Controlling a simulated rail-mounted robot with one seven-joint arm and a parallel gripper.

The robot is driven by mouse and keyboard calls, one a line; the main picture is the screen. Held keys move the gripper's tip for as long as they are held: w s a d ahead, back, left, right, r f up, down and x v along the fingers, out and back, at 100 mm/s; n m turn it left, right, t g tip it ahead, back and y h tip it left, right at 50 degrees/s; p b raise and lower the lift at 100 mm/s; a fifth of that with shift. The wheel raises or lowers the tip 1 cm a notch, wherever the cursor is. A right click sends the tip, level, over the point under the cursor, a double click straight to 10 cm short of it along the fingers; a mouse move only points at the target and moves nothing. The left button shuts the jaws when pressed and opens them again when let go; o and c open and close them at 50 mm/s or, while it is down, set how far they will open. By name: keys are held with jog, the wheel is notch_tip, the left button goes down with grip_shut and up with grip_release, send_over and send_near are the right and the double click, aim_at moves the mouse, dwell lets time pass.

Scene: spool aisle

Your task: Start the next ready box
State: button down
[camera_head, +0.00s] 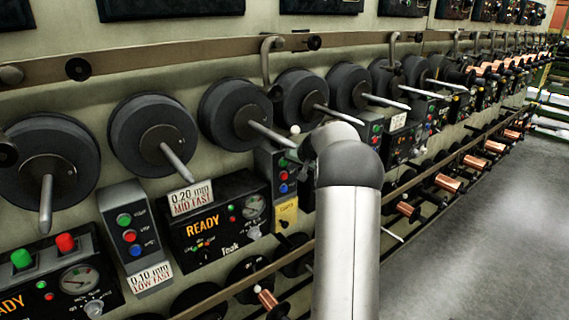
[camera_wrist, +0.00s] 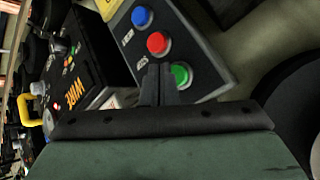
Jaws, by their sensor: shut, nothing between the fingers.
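In the wrist view my gripper (camera_wrist: 159,72) is shut and empty. Its tips are over a grey button panel (camera_wrist: 205,58), just beside the green button (camera_wrist: 180,75) and below the red button (camera_wrist: 158,43). I cannot tell whether they touch. The blue button (camera_wrist: 141,16) is farther up. The black box beside the panel has orange lettering, apparently "WIRE" (camera_wrist: 75,95).
Another READY box (camera_head: 50,290) is at lower left, near a "0.10 mm LOW FAST" sign (camera_head: 151,279). Dark spools (camera_head: 150,120) on protruding spindles line the wall. Copper spools (camera_head: 447,183) sit on a lower rail. The floor (camera_head: 500,230) at right is clear.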

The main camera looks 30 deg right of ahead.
jog(key=shift+w, duration=0.35)
